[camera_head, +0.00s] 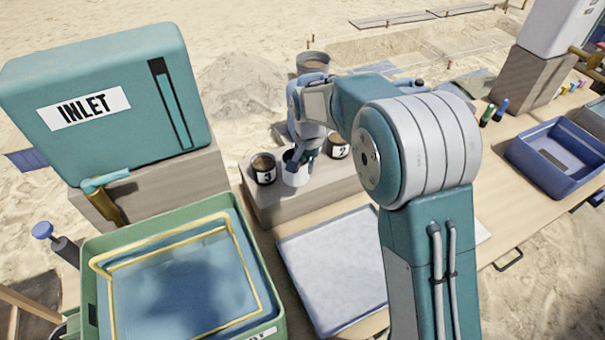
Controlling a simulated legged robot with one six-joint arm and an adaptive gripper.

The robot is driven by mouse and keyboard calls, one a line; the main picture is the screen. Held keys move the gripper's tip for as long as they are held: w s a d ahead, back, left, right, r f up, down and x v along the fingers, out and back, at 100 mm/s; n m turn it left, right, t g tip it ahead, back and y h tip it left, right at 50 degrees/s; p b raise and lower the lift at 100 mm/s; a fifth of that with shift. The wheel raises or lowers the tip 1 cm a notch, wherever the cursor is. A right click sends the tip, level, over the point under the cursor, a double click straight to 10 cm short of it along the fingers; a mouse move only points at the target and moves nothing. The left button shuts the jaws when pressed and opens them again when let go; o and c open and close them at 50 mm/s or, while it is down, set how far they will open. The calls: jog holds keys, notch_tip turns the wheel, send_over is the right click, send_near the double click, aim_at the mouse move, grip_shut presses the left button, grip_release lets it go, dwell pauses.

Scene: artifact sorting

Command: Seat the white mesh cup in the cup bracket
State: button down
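A white cup (293,174), which looks like the mesh cup, stands upright on the grey block between two dark numbered cups. Its mesh is too small to make out. My gripper (306,160) points down at the white cup, with its fingers at the cup's right side and rim. My fingers partly cover the cup, and I cannot tell whether they are closed on it. I cannot clearly pick out the cup bracket in this view.
Dark cups marked 3 (264,177) and 2 (339,152) flank the white cup closely. A green tub (90,290) with water and a yellow wire frame (105,268) stands front left, below the INLET tank (100,150). A pale tray (340,300) and a blue tray (525,168) lie right.

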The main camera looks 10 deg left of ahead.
jog(key=w+f, duration=0.1)
jog(key=f, duration=0.1)
jog(key=w+a+f, duration=0.1)
jog(key=w+f, duration=0.1)
jog(key=w+a+f, duration=0.1)
jog(key=f, duration=0.1)
jog(key=shift+w, duration=0.25)
notch_tip(320, 180, down, 3)
jog(key=shift+w+f, duration=0.1)
jog(key=c, duration=0.8)
grip_release()
